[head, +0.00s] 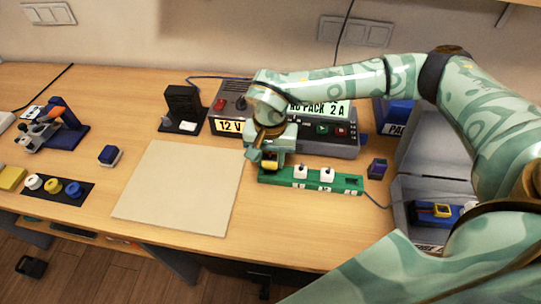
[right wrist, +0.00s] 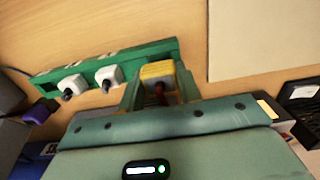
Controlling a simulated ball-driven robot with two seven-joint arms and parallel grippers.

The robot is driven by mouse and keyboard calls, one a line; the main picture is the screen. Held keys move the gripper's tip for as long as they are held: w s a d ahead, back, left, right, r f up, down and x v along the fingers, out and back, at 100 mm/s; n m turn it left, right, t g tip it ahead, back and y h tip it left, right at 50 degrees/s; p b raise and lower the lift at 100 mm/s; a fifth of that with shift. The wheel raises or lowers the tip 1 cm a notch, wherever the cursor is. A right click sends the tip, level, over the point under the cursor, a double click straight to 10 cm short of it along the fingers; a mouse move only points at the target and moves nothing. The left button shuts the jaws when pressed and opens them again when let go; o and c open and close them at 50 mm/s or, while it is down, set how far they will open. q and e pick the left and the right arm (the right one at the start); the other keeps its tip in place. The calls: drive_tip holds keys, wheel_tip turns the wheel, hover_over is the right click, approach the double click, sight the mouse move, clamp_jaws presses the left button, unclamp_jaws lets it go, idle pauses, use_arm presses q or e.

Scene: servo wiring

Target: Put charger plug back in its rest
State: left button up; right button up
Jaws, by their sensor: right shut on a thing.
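My right gripper (head: 270,162) is shut on a yellow plug (head: 269,167) at the left end of the green power strip (head: 335,183). In the right wrist view the gripper (right wrist: 160,88) has its fingers on either side of the yellow plug (right wrist: 158,70), with a dark red cord at its near face. The plug is at the end of the strip (right wrist: 150,53); whether it sits in a socket or just above one, I cannot tell. A black stand (head: 183,103) with a small base is left of the power pack; I cannot tell if it is the rest. My left gripper is not in view.
Two white plugs (head: 300,171) (head: 327,174) sit in the strip. The grey power pack (head: 340,147) stands behind it. A purple block (head: 377,168) and an open grey case (head: 408,190) are to the right. The beige mat (head: 180,187) is clear.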

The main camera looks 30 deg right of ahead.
sight(270, 158)
drive_tip(key=shift+f+b, duration=0.7)
drive_tip(key=shift+f, duration=0.7)
drive_tip(key=o, duration=1)
drive_tip(key=shift+o, duration=0.2)
drive_tip(key=shift+r, duration=0.15)
wheel_tip(270, 158, up, 16)
drive_tip(key=p, duration=0.2)
drive_tip(key=shift+p, duration=0.4)
drive_tip(key=shift+r, duration=0.1)
